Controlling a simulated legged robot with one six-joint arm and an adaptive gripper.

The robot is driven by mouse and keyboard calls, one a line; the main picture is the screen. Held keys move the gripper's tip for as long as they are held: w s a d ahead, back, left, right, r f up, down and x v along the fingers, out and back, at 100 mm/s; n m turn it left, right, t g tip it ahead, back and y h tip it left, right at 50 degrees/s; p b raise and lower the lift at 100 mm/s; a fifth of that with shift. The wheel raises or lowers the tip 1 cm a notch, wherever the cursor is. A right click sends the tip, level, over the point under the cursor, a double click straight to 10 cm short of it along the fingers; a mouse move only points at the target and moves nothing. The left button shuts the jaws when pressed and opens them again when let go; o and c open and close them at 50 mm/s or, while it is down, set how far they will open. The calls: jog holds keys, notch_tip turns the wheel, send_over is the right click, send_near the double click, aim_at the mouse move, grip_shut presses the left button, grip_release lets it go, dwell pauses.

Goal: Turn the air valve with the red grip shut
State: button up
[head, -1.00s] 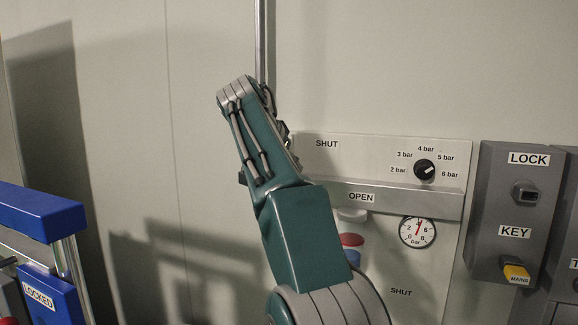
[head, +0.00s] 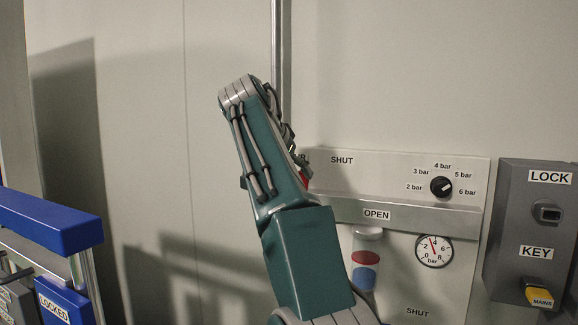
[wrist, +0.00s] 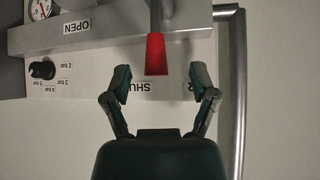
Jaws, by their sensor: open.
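The red grip (wrist: 156,55) of the air valve lever shows in the wrist view, where the labels are upside down. Its grey stem runs to the picture's top edge, and its free end lies between the open fingers of my gripper (wrist: 162,80), with a gap on each side. A SHUT label is partly hidden behind the grip and fingers. An OPEN label (wrist: 77,27) sits on the metal ledge to the left. In the head view my arm hides the gripper and most of the valve; a bit of red (head: 304,179) shows beside the arm.
A pressure dial knob (head: 441,187) and a round gauge (head: 434,251) are on the panel, with a clear cup with red and blue bands (head: 365,262) below the ledge. A grey key box (head: 530,235) stands right. A vertical metal pipe (wrist: 236,90) runs close to the gripper.

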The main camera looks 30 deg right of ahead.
jog(key=shift+v, duration=1.65)
jog(key=shift+a, duration=0.1)
jog(key=s+a+f+n+y, duration=0.2)
jog(key=s+a+f+n, duration=0.2)
jog(key=s+f, duration=0.5)
jog(key=s+a+f+n+t+y, duration=0.1)
jog(key=s+a+f+n+y, duration=0.2)
jog(key=s+f, duration=0.6)
jog(key=s+a+f+n+y, duration=0.3)
jog(key=s+a+f+n, duration=0.2)
jog(key=f, duration=1.1)
jog(key=s+a, duration=0.2)
jog(key=s, duration=0.2)
jog(key=shift+f+n+t, duration=0.25)
jog(key=shift+n+t, duration=0.05)
